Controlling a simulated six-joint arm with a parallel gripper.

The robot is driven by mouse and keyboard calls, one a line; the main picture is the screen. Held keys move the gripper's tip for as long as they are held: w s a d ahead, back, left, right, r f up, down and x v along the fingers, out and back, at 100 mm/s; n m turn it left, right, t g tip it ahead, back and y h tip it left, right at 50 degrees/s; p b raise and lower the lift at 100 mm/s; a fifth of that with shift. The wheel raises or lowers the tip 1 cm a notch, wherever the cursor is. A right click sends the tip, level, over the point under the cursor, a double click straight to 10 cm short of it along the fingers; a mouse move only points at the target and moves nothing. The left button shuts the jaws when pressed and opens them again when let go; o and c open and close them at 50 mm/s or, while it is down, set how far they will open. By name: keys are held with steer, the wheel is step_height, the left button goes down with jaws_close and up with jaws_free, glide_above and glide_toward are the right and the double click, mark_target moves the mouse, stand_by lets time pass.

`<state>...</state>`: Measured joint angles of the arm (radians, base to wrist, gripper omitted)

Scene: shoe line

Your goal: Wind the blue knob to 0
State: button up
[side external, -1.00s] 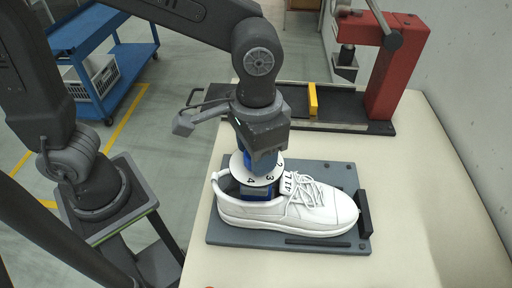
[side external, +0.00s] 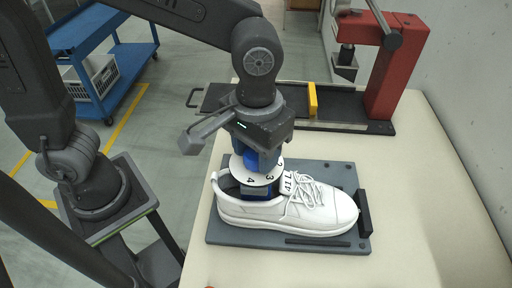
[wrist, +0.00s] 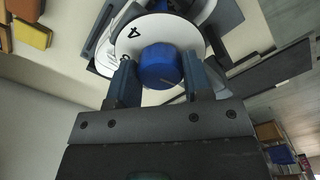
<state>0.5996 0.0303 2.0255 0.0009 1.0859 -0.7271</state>
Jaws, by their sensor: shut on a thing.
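The blue knob (wrist: 160,66) sits in the middle of a white dial disc (wrist: 128,42) with black numbers; a 4 shows clearly in the wrist view. In the side view the dial (side external: 242,172) shows a 4 and a 3, above the heel opening of the white shoe (side external: 300,212). My gripper (wrist: 158,80) points down at the knob, one finger on each side, and is shut on it. In the side view my gripper (side external: 256,158) hides most of the knob. The pointer mark and the 0 cannot be made out.
The shoe lies on a grey plate (side external: 225,236) with a dark end block (side external: 364,213) on the pale table (side external: 430,230). A red press (side external: 395,75) with a yellow block (side external: 312,99) stands behind. The table's front right is clear.

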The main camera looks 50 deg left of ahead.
steer(key=o, duration=0.9)
step_height(320, 180, up, 14)
steer(key=shift+f, duration=0.1)
stand_by(0.3)
steer(key=s+a+f+t, duration=0.1)
steer(key=a+f+t, duration=0.1)
steer(key=a, duration=0.4)
steer(key=s+a+f+m+t, duration=0.1)
steer(key=s+a+f, duration=0.1)
steer(key=a+f, duration=0.2)
steer(key=s+a+f+t, duration=0.1)
steer(key=a+f+t, duration=0.1)
steer(key=a, duration=0.6)
steer(key=shift+s+f+t, duration=0.2)
steer(key=shift+f+t, duration=0.1)
steer(key=shift+f, duration=0.15)
